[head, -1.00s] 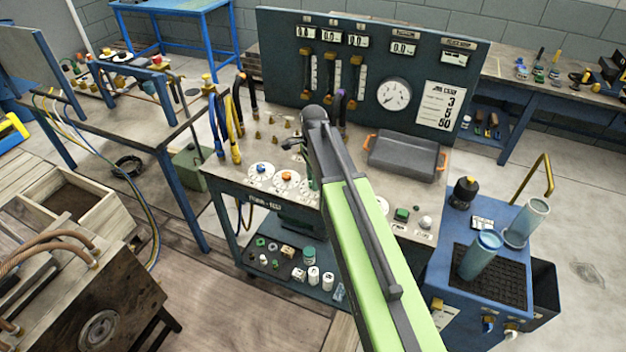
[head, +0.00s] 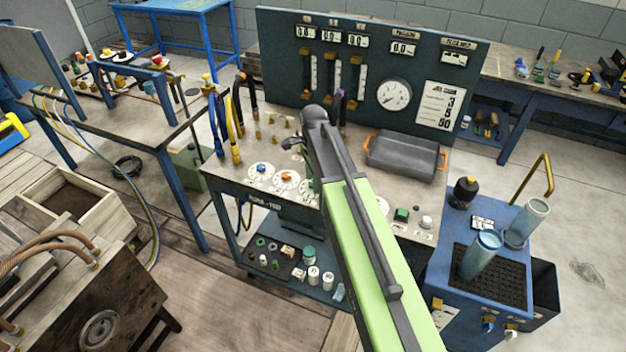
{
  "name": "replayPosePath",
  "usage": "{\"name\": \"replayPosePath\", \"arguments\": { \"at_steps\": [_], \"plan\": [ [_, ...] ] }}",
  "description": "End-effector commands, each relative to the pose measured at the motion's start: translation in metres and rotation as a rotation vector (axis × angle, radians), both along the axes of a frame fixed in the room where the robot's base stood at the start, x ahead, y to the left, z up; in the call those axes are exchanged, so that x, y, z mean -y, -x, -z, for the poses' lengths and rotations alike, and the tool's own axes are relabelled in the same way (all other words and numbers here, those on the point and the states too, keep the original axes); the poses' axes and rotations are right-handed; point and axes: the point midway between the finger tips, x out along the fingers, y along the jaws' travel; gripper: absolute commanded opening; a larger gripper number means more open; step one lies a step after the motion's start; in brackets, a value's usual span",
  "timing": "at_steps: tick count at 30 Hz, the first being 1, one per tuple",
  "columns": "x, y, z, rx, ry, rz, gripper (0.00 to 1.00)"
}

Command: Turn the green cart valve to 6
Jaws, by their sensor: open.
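The cart (head: 225,176) stands in the middle of the head view, with a row of white dials along its front edge. One dial carries a blue knob (head: 261,168) and the one beside it an orange knob (head: 287,177). A third white dial (head: 306,191) shows only its left part; my arm covers the rest.
A dark gauge panel (head: 420,50) rises at the cart's back. Upright hoses (head: 229,125) stand at the left. A blue stand (head: 462,228) holds two cylinders at the right.

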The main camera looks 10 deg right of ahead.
Motion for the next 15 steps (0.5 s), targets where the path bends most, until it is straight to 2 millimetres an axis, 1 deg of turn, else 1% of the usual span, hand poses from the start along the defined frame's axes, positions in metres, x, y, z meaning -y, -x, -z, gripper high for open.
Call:
{"name": "replayPosePath", "arguments": {
  "at_steps": [5, 8, 15],
  "plan": [
    [0.000, 0.000, -0.017, 0.000, 0.000, 0.000, 0.51],
    [0.000, 0.000, -0.034, 0.000, 0.000, 0.000, 0.51],
    [0.000, 0.000, -0.089, 0.000, 0.000, 0.000, 0.51]
  ]
}}
